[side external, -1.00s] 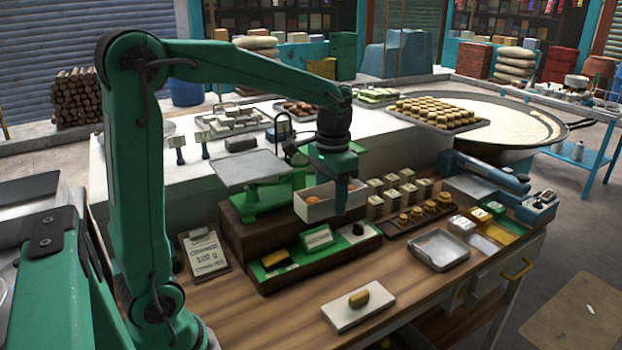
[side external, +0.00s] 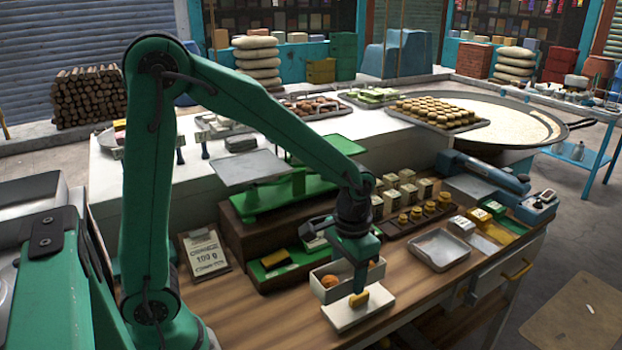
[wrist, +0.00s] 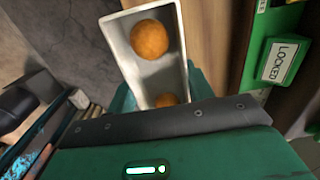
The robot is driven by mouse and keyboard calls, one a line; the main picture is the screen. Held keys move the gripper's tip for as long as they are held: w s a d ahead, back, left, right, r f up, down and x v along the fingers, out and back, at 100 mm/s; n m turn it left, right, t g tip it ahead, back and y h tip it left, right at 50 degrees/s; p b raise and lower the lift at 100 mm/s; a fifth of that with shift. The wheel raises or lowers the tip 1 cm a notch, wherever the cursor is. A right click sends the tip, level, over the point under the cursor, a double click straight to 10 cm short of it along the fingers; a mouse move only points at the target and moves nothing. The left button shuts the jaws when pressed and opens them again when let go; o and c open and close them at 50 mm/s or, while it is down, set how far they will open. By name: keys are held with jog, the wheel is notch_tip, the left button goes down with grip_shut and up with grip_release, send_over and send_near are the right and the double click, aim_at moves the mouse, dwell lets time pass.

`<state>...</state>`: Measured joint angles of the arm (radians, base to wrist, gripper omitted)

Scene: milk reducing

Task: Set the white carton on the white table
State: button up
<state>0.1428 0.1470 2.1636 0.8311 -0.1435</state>
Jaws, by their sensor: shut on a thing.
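My gripper (side external: 358,284) is shut on a white carton (side external: 325,291), an open-topped box with orange balls (side external: 330,281) inside. The carton hangs over the front of the wooden bench, by a white slab (side external: 343,319) that has a small yellow block (side external: 380,298) on it. I cannot tell whether the carton touches the slab. In the wrist view the carton (wrist: 168,77) shows two round orange balls (wrist: 150,39), the lower one partly hidden by my gripper. The large white table (side external: 130,185) stands behind the bench, with goods on it.
A green scale (side external: 290,190) on a dark wooden block stands behind the carton. A green tray (side external: 275,262) lies left of it. A metal tray (side external: 440,249) and small cartons (side external: 405,183) are to the right. The wooden bench top (side external: 250,315) has bare room at front left.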

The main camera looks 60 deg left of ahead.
jog(key=w+a+f, duration=0.1)
jog(key=a+f, duration=0.1)
jog(key=a, duration=0.1)
jog(key=w+a+f, duration=0.2)
jog(key=a, duration=0.2)
jog(key=w+a+f, duration=0.1)
jog(key=a+f, duration=0.1)
jog(key=a, duration=0.1)
jog(key=shift+w+a+f, duration=0.15)
jog(key=shift+w+f, duration=0.05)
jog(key=shift+f, duration=0.1)
jog(key=shift+f, duration=0.1)
jog(key=shift+f, duration=1.9)
jog(key=shift+f, duration=0.2)
jog(key=o, duration=0.7)
jog(key=shift+c, duration=0.2)
jog(key=shift+r, duration=0.1)
notch_tip(320, 180, up, 12)
